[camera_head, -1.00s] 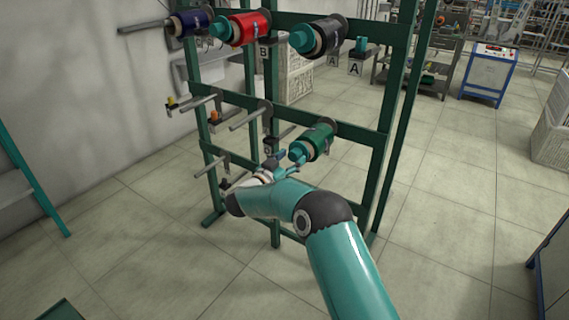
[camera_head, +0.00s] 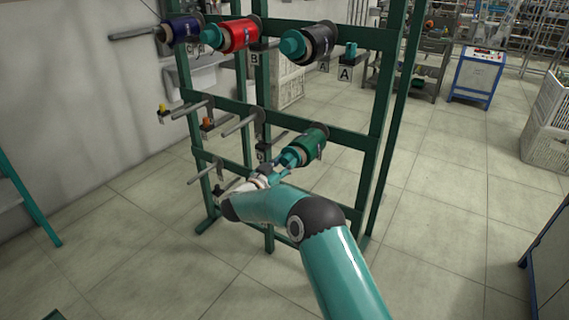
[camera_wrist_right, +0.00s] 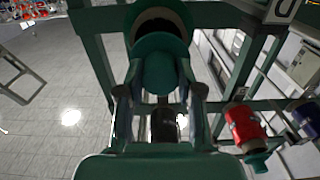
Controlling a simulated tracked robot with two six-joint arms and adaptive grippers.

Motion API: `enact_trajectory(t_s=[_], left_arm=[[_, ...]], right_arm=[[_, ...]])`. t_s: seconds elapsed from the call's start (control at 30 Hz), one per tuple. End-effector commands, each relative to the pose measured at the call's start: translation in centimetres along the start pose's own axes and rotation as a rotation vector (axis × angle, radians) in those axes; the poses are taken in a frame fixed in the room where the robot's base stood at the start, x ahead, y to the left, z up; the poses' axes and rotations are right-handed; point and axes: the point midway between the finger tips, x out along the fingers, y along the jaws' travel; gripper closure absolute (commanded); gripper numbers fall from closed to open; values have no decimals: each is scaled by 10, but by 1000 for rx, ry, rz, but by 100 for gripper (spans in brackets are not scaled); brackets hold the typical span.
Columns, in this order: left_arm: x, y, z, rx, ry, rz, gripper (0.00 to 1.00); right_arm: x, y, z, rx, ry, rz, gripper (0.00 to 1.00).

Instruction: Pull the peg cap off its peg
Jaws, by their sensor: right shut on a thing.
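The green bobbin (camera_head: 313,142) sits on the right side of the rack's middle row. A teal peg cap (camera_head: 290,157) is at its near end, and the peg itself is hidden. My right gripper (camera_head: 279,165) comes in from below and is shut on this cap. In the right wrist view the cap (camera_wrist_right: 158,72) lies between the two fingers of my right gripper (camera_wrist_right: 159,100), in front of the green bobbin (camera_wrist_right: 160,15). I cannot tell how far the cap sits on the peg. My left gripper is not in view.
The green rack (camera_head: 374,145) also holds a blue bobbin (camera_head: 180,30), a red bobbin (camera_head: 239,35) and a black bobbin (camera_head: 316,45) on its top row. Bare pegs (camera_head: 240,125) stick out at the left.

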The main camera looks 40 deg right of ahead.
Motion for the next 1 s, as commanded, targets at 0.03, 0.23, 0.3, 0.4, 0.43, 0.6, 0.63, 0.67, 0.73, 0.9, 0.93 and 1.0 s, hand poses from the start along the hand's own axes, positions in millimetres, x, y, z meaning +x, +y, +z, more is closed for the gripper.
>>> enact_trajectory(t_s=[0.03, 0.23, 0.3, 0.4, 0.43, 0.6, 0.63, 0.67, 0.73, 0.9, 0.93, 1.0], left_arm=[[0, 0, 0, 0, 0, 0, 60], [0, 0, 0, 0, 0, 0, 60], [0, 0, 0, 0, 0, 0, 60], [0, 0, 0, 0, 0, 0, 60], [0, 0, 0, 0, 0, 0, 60], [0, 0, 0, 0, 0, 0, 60], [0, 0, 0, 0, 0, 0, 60], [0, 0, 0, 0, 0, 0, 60], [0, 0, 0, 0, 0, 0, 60], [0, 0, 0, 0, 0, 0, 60], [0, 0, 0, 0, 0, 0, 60], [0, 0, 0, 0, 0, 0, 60]], right_arm=[[0, 0, 0, 0, 0, -1, 100], [-1, 0, 0, 0, 0, -1, 100], [-3, 0, 0, 0, 0, -1, 100], [-7, 0, 0, 0, -1, 0, 100], [-8, 0, 0, 0, -1, 0, 100], [-15, 0, 0, -1, -1, -1, 100], [-16, 0, 0, -1, -1, -1, 100], [-18, 0, 0, -1, 0, -1, 100], [-20, 0, 0, 0, 0, -1, 100], [-27, 0, 0, 0, 0, -1, 100], [-28, 0, 0, 0, 0, -1, 100], [-31, 0, 0, 0, 0, -1, 100]])
